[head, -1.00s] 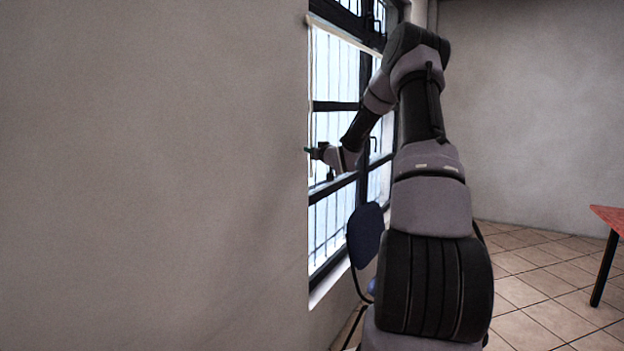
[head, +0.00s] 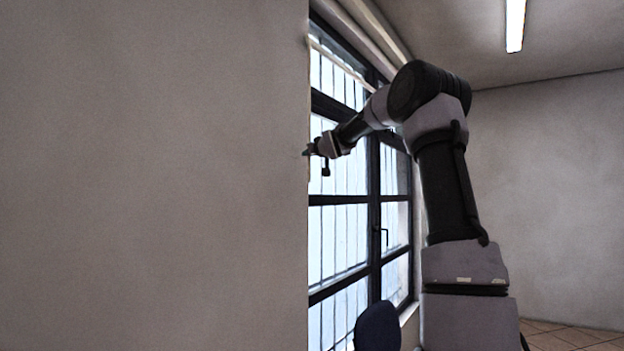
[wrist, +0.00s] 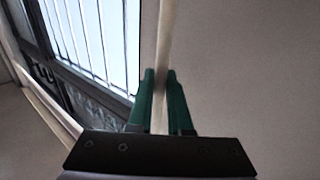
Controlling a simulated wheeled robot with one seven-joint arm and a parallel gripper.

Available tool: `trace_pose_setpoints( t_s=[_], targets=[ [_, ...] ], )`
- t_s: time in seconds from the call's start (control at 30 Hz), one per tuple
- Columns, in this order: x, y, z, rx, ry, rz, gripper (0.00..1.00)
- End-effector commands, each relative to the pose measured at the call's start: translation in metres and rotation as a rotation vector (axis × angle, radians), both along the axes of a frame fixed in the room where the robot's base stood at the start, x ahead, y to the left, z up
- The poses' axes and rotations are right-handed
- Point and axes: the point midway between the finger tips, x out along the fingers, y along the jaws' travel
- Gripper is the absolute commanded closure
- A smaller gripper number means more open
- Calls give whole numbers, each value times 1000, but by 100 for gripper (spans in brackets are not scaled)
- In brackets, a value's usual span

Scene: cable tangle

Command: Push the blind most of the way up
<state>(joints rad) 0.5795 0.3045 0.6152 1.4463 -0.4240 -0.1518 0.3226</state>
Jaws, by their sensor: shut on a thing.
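A pale slanting rail (head: 341,61), which looks like part of the blind, crosses the upper window in the head view. In the wrist view, a pale narrow strip (wrist: 165,30) runs up between the green fingers of my gripper (wrist: 160,75). My gripper is shut on this strip, which appears to belong to the blind. In the head view my gripper (head: 311,150) is at the window's left edge, below the slanting rail. The wall's near edge partly hides the fingertips and strip there.
The barred window (head: 345,235) has dark frames and a handle (head: 381,235). The near wall (head: 150,180) fills the left. A dark blue chair back (head: 377,327) stands below the window. A ceiling lamp (head: 515,25) is at upper right.

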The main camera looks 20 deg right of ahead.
Motion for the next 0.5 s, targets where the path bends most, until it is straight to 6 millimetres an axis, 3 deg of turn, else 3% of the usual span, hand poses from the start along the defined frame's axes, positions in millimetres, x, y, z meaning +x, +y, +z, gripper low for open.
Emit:
trace_pose_setpoints(
  t_s=[0.2,0.5],
  targets=[
    [0,-1,37,1,-3,0,100],
    [1,0,50,0,1,1,100]
  ],
)
